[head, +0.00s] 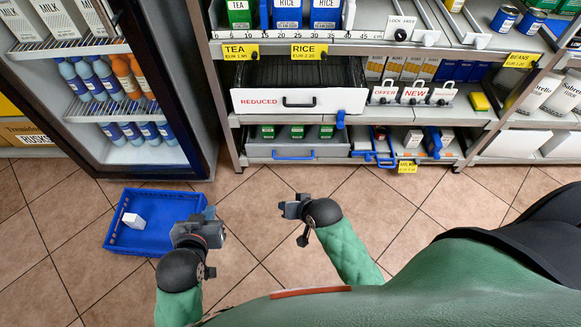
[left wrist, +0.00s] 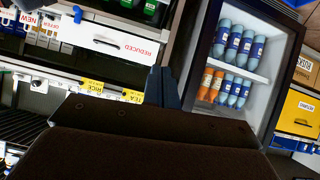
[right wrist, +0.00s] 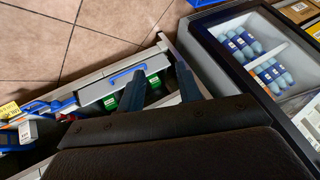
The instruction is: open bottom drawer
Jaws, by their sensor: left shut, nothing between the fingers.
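The bottom drawer (head: 265,155) is a grey box low in the shelf unit, with a blue bar handle (head: 293,155) and green packs (head: 298,132) behind its front. It shows in the right wrist view (right wrist: 100,92) with its handle (right wrist: 128,73). Above it is a white drawer marked REDUCED (head: 340,101) with a black handle; its dark inside shows. My left gripper (head: 208,213) is shut and empty, above the floor in front of the unit. My right gripper (head: 284,207) is open and empty, nearer the bottom drawer and apart from its handle.
A blue crate (head: 125,240) with a white box inside stands on the floor at left, partly behind my left gripper. A drinks fridge (head: 150,155) stands left of the shelf unit. Other blue-handled bins (head: 375,158) sit right of the bottom drawer. Tiled floor between is clear.

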